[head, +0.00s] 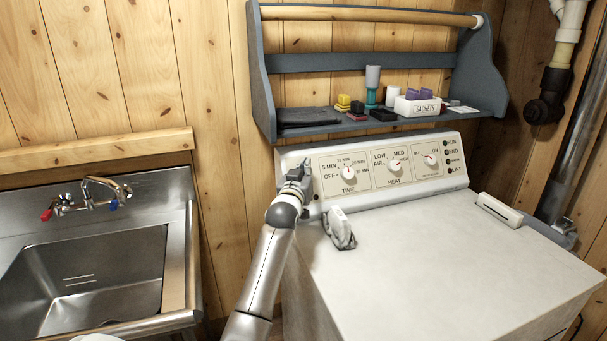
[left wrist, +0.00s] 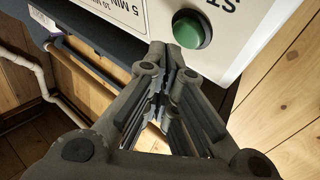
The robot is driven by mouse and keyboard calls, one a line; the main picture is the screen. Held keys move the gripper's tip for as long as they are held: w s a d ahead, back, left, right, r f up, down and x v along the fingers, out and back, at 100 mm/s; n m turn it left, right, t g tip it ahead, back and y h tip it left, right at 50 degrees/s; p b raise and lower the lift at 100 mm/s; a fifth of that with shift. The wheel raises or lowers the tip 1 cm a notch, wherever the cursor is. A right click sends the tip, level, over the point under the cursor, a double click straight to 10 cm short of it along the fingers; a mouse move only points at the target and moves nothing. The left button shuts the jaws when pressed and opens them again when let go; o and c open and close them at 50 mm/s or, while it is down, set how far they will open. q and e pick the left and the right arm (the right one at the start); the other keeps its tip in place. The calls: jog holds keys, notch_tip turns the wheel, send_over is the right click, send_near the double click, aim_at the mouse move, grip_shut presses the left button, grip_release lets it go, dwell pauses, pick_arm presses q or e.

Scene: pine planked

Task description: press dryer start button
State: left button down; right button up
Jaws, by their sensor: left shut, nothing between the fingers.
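The white dryer (head: 430,240) stands right of the sink, with its control panel (head: 390,165) along the back. In the left wrist view the round green start button (left wrist: 190,29) sits in a dark ring on the white panel, beside partly visible upside-down lettering (left wrist: 224,5). In the head view my left gripper covers the panel's left end, where the button is hidden. My left gripper (head: 298,172) is shut and empty. In the left wrist view its fingertips (left wrist: 167,58) are just below and left of the button, with no clear contact visible. My right gripper is not in view.
A grey-white crumpled item (head: 339,229) lies on the dryer top near my left arm. A white object (head: 499,209) lies at its right edge. A blue shelf (head: 380,62) with small items hangs above. A steel sink (head: 90,270) is left. The dryer's middle top is clear.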

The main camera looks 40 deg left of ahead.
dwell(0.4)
pick_arm(q)
jog(key=shift+a, duration=0.1)
jog(key=shift+w+a+f, duration=0.15)
jog(key=shift+a+f, duration=0.05)
jog(key=shift+a, duration=0.05)
dwell(0.6)
